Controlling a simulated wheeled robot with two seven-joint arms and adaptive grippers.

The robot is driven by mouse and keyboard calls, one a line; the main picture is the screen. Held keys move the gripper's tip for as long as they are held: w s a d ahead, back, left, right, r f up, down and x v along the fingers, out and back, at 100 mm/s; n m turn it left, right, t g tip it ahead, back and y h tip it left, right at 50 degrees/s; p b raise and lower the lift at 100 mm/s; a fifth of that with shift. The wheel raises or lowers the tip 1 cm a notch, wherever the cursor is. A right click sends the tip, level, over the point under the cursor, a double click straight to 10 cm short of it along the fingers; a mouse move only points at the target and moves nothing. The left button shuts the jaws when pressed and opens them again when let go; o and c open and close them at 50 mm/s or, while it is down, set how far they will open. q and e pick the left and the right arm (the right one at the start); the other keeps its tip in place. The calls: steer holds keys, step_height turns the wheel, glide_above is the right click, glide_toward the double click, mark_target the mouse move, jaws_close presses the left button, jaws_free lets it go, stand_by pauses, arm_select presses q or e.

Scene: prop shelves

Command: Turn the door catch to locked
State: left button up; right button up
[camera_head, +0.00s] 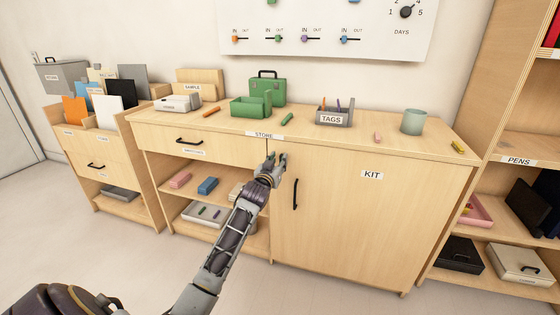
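The cabinet door (375,215) labelled KIT is closed, with a dark vertical handle (295,194) near its left edge. My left gripper (276,158) is at the door's upper left corner, just under the cabinet top and above and left of the handle. Its fingers point up and toward the cabinet front. They are small and I cannot tell whether they hold anything. The door catch cannot be made out; the gripper may cover it, so its position cannot be read. My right gripper is out of view.
The STORE label (264,135) is on the cabinet's top edge. On top are a green toolbox (267,88), a TAGS holder (333,113) and a teal cup (413,121). A drawer (205,142) and open shelves lie left of the door. The floor in front is clear.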

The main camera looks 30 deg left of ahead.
arm_select(q)
steer(key=shift+x, duration=0.9)
steer(key=shift+w+b, duration=0.35)
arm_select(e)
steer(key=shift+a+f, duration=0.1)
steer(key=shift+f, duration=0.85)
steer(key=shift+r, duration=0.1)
arm_select(q)
jaws_close()
